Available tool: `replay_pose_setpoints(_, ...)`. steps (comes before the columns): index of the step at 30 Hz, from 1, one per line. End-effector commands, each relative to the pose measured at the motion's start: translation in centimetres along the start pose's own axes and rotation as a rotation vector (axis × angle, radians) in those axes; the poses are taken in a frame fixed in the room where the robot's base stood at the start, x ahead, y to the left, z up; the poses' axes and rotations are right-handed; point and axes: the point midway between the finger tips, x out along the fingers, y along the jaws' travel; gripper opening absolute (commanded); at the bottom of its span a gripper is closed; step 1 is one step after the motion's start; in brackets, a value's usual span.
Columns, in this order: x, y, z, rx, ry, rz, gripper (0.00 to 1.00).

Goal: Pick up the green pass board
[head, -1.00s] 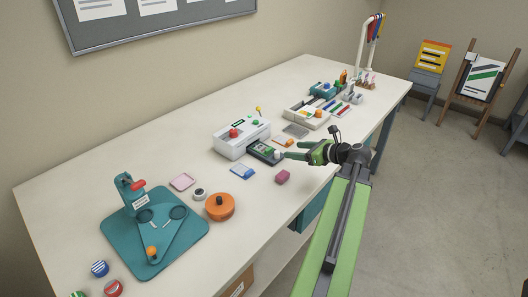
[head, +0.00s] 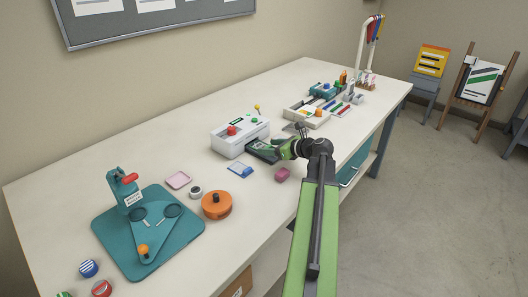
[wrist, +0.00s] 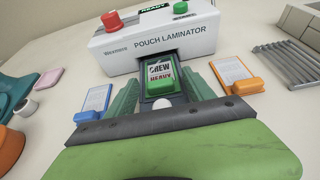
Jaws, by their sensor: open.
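In the wrist view my gripper (wrist: 161,80) is open, with one green finger on each side of the board. I cannot tell whether the fingers touch it. In the head view my gripper (head: 268,147) is at the laminator's tray and hides the board. The laminator (head: 238,138) carries a red knob (head: 232,130) and a green button.
A blue-edged card (wrist: 95,103) lies left of the tray and an orange-edged card (wrist: 235,75) right of it. An orange round container (head: 216,205) and a teal press (head: 148,235) stand further left.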

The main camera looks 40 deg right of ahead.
Motion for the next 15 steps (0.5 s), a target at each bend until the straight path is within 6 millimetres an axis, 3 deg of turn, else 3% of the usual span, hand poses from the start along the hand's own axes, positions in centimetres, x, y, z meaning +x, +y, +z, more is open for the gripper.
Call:
replay_pose_setpoints(5, -0.07, -0.01, 0.07, 0.000, 0.000, -0.001, 0.60)
replay_pose_setpoints(15, -0.12, -0.04, 0.05, 0.000, 0.000, -0.001, 0.16)
